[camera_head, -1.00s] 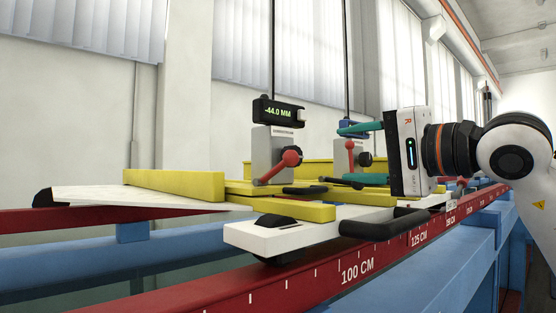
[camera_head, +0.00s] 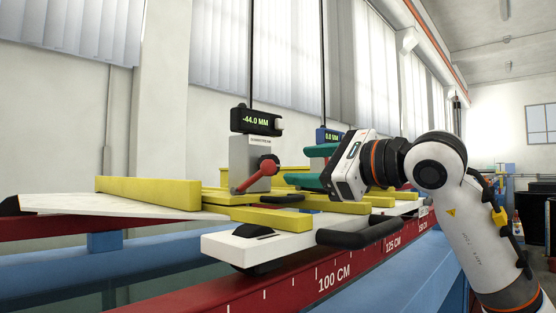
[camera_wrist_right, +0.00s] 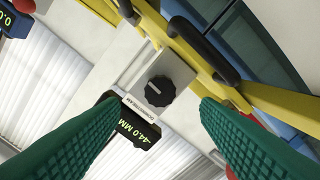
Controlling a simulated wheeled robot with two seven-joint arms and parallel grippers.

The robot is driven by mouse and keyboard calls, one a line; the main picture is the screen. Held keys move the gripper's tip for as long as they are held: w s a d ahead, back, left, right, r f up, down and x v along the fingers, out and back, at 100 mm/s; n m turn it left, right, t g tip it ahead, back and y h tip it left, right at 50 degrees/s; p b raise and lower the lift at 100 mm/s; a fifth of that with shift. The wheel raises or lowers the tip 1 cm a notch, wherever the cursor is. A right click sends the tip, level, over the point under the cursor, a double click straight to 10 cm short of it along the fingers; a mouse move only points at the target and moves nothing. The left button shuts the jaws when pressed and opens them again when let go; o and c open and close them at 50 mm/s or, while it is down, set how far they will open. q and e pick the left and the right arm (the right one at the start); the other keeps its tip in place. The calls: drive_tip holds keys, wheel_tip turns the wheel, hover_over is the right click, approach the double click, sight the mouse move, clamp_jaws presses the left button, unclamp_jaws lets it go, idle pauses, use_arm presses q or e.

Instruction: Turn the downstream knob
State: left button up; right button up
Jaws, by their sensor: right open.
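A black round knob (camera_wrist_right: 159,91) with a pale pointer mark sits on a grey block (camera_wrist_right: 165,62) in the right wrist view. A display (camera_wrist_right: 138,130) reading -44.0 MM is beside that block. The knob lies between the fingers in the wrist view, apart from both. My left gripper is out of view.
A second, blue display (camera_head: 329,136) stands behind my right gripper, its block mostly hidden. Yellow bars (camera_head: 150,191) and a white carriage plate (camera_head: 225,244) with a black handle (camera_head: 357,233) lie below. A red scaled rail (camera_head: 330,280) runs along the front.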

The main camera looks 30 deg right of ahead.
sight(279, 166)
drive_tip(key=p+x, duration=0.1)
drive_tip(key=x, duration=0.5)
drive_tip(key=shift+w+p, duration=0.25)
drive_tip(key=shift+p, duration=0.1)
drive_tip(key=shift+a, duration=0.15)
drive_tip(key=c, duration=1)
drive_tip(key=shift+f+m+b, duration=0.2)
drive_tip(key=shift+m+b, duration=0.1)
drive_tip(key=shift+b, duration=0.15)
drive_tip(key=shift+r+m+b, duration=0.15)
drive_tip(key=shift+m+b, duration=0.15)
drive_tip(key=shift+m, duration=0.3)
drive_tip(key=o, duration=1)
